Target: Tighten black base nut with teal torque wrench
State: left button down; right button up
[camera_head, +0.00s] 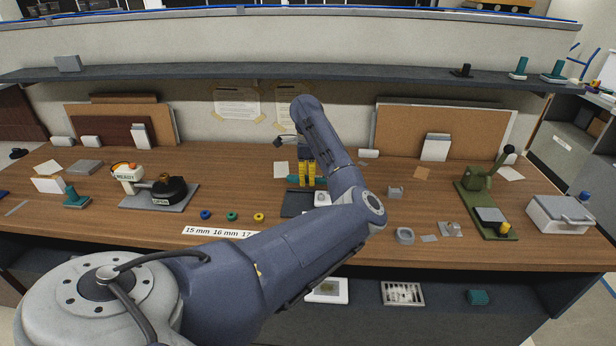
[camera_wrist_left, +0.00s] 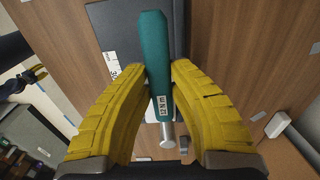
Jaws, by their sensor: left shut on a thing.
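My left gripper (camera_head: 307,183) has yellow fingers and is over the middle of the bench. In the left wrist view its fingers (camera_wrist_left: 172,100) are shut on the teal torque wrench (camera_wrist_left: 155,50). The wrench's handle bears a "12 N m" label, with a metal end (camera_wrist_left: 167,138) beyond the fingers. A black round part marked "OPEN" (camera_head: 170,191) stands on a grey plate to the left; I cannot tell which part is the base nut. A small yellow-fingered gripper, apparently my right one (camera_wrist_left: 34,76), shows at the left wrist view's edge.
A dark mat (camera_head: 294,207) lies below my left gripper. Blue (camera_head: 205,215), green (camera_head: 231,216) and yellow (camera_head: 258,217) rings lie behind a size label strip (camera_head: 217,232). A green lever press (camera_head: 476,187) and a white box (camera_head: 560,217) stand at right. A shelf (camera_head: 330,74) overhangs the back.

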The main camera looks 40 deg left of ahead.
pick_arm(q)
jog(key=shift+f, duration=0.6)
dwell(0.4)
jog(key=shift+w+a+m, duration=0.35)
jog(key=shift+w+m, duration=0.2)
jog(key=shift+w+a+m, duration=0.35)
jog(key=shift+w+m, duration=0.2)
jog(key=shift+w+a+m, duration=0.25)
jog(key=shift+w+m, duration=0.25)
jog(key=shift+w, duration=0.1)
jog(key=shift+w+a+m, duration=0.2)
jog(key=shift+w+m, duration=0.3)
jog(key=shift+w, duration=0.05)
jog(key=shift+w+a+m, duration=0.15)
jog(key=shift+w+m, duration=0.5)
jog(key=shift+w, duration=0.15)
jog(key=shift+w+a+m, duration=0.15)
jog(key=shift+w+m, duration=0.5)
jog(key=shift+w, duration=0.1)
jog(key=shift+w+d+m, duration=0.1)
jog(key=shift+w+m, duration=1.2)
jog(key=shift+w, duration=0.2)
jog(key=shift+s, duration=0.1)
